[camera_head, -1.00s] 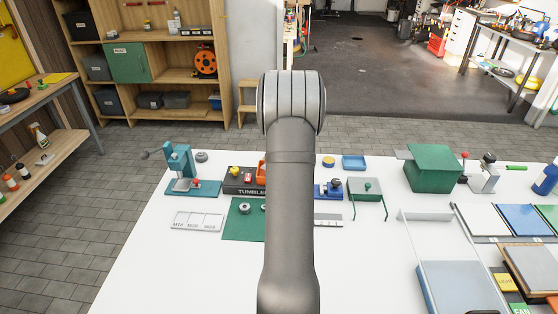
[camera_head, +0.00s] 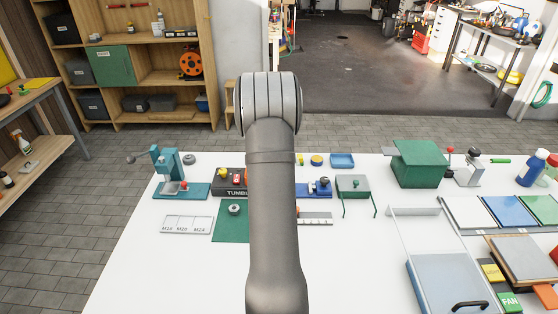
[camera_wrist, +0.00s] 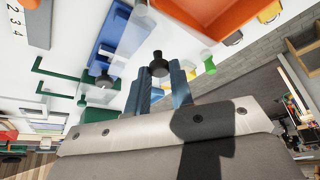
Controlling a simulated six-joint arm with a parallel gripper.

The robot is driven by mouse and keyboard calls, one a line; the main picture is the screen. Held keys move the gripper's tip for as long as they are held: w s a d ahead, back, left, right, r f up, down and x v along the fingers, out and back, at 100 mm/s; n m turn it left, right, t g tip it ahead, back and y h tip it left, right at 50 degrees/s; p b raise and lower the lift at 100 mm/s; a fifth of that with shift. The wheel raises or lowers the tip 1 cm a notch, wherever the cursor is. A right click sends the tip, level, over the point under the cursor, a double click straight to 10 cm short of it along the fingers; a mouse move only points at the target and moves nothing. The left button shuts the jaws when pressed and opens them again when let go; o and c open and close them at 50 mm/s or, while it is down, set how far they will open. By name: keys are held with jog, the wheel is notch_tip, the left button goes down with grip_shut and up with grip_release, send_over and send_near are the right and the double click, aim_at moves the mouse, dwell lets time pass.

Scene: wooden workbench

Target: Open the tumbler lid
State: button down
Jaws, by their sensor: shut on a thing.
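The tumbler (camera_head: 230,191) is a dark base with a "TUMBLER" label, partly cut off by my arm in the head view. A red and a yellow part show on it. A large orange part (camera_wrist: 205,18), seemingly the tumbler's, fills the top of the wrist view. My gripper (camera_wrist: 160,72) shows in the wrist view with its two blue fingers close together. It is shut on a black knob (camera_wrist: 158,60) at the fingertips. I cannot tell clearly how the knob joins the lid. The gripper is hidden behind my arm in the head view.
A teal press (camera_head: 168,178) stands left of the tumbler, and a green mat (camera_head: 228,228) lies in front. To the right are a blue fixture (camera_head: 317,188), a small green box (camera_head: 353,184) and a larger green box (camera_head: 420,162). Bare white bench lies at the front left.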

jog(key=shift+s+d+m+g+h, duration=0.15)
jog(key=shift+d+m+g, duration=0.05)
jog(key=shift+m, duration=0.35)
jog(key=shift+s+d+m+g+h, duration=0.15)
jog(key=shift+m+g, duration=0.05)
jog(key=shift+m, duration=0.35)
jog(key=c, duration=1.3)
grip_release()
jog(key=v, duration=1.7)
jog(key=shift+s+a+r, duration=0.1)
jog(key=shift+s+r, duration=0.05)
